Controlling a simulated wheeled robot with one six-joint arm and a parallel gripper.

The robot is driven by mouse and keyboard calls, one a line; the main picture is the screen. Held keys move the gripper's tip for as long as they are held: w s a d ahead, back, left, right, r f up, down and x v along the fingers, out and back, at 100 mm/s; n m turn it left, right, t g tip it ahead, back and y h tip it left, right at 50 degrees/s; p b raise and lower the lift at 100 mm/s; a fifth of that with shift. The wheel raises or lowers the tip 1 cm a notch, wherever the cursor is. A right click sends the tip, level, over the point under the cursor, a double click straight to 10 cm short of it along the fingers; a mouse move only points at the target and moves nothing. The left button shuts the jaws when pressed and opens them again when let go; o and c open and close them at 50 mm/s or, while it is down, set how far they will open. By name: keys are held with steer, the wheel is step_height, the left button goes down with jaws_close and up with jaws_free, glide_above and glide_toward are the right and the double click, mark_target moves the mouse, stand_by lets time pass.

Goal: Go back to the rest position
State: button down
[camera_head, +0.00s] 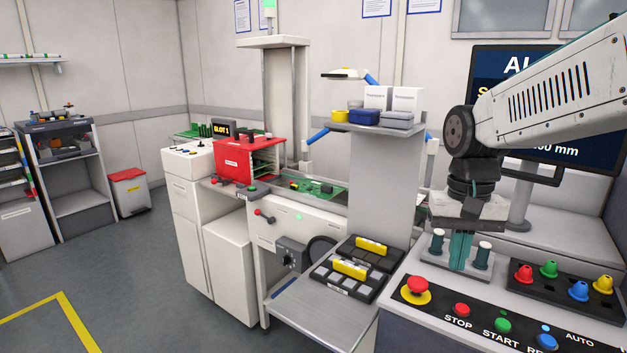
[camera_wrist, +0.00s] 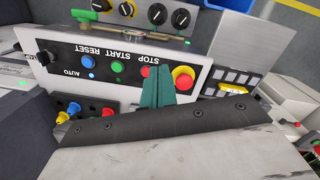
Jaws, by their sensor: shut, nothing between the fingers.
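My gripper (camera_head: 461,250) points down over the white bench on the right in the head view. Its teal fingers are together with nothing between them. The panel carries a red emergency stop (camera_head: 417,287) and STOP, START and RESET buttons.
A black tray (camera_head: 567,296) with red, green, blue and yellow nozzles is right of my gripper. Left stand a shelf (camera_head: 379,128) with boxes, dark trays (camera_head: 343,280) with yellow items, and a red magazine (camera_head: 247,158). A monitor (camera_head: 590,165) stands behind my arm. Open floor lies at left.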

steer(key=s+d+n+t, duration=0.1)
steer(key=s+n+t, duration=0.1)
steer(key=s, duration=1.7)
steer(key=shift+s+d+f+n, duration=0.25)
steer(key=shift+d+f+n, duration=0.1)
steer(key=shift+f, duration=0.1)
